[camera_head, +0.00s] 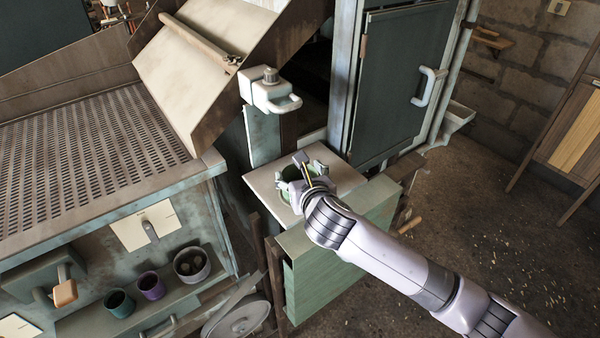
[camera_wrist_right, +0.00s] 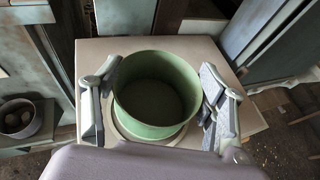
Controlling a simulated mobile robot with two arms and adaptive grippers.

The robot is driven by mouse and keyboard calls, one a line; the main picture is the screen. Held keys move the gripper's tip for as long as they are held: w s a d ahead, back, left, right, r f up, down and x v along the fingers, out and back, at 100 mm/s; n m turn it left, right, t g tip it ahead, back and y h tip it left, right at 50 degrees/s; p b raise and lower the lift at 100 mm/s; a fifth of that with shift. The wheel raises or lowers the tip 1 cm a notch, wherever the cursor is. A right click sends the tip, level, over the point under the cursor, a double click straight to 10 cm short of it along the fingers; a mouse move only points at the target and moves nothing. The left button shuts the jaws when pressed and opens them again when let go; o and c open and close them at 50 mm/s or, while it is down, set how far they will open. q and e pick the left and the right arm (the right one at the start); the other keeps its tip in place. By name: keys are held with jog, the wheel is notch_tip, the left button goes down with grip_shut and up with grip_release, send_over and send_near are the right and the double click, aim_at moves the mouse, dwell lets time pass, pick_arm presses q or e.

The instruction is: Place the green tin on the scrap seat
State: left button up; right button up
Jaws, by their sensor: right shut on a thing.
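The green tin (camera_wrist_right: 157,72) is an open, empty round can, upright in the right wrist view. In the head view it (camera_head: 288,173) is partly hidden by my right gripper (camera_head: 303,178). My right gripper (camera_wrist_right: 160,103) is shut on the tin, with one finger on each side of its wall. The tin is over a pale square plate (camera_head: 262,184) with a round rim (camera_wrist_right: 119,130) showing around its base, which looks like the scrap seat. I cannot tell whether the tin's base touches it. My left gripper is not in view.
A tilted metal chute (camera_head: 215,75) and a clamp-like fitting (camera_head: 268,92) stand behind the plate. A dark green door (camera_head: 405,85) is at the back right. A teal cup (camera_head: 119,303), a purple cup (camera_head: 151,287) and a grey pot (camera_head: 192,264) stand on a shelf at left.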

jog(key=shift+s, duration=0.1)
jog(key=shift+f, duration=0.1)
jog(key=o, duration=1.3)
jog(key=shift+c, duration=0.2)
jog(key=b+v, duration=0.2)
jog(key=v, duration=1)
